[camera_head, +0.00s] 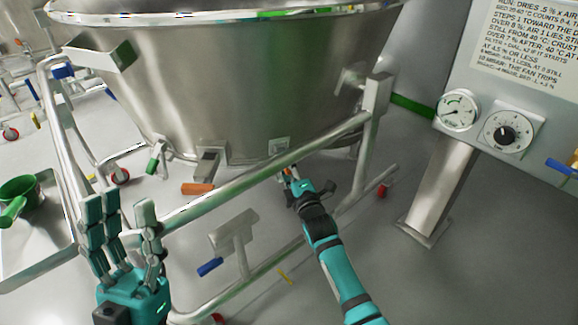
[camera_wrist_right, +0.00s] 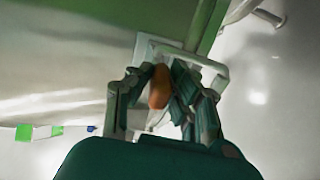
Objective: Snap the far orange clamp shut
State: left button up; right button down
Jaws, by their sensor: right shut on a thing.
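In the right wrist view the right gripper (camera_wrist_right: 162,88) is closed around the orange handle of a clamp (camera_wrist_right: 159,90), with fingers on both sides. In the head view only a little of this orange clamp (camera_head: 287,172) shows past the fingers. Another orange handle (camera_head: 197,188) sticks out below a steel bracket farther left, clear of both grippers. My left gripper (camera_head: 120,222) is open and empty, fingers extended, at the lower left.
A steel frame rail (camera_head: 240,184) crosses in front of the bowl, close to my right arm. A tray (camera_head: 62,240) with a green scoop (camera_head: 18,195) is at the left. A control panel (camera_head: 478,85) with gauge and dial stands right. Grey floor is clear at lower right.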

jog(key=c, duration=1.5)
grip_release()
jog(key=v, duration=1.2)
jog(key=shift+c, duration=0.2)
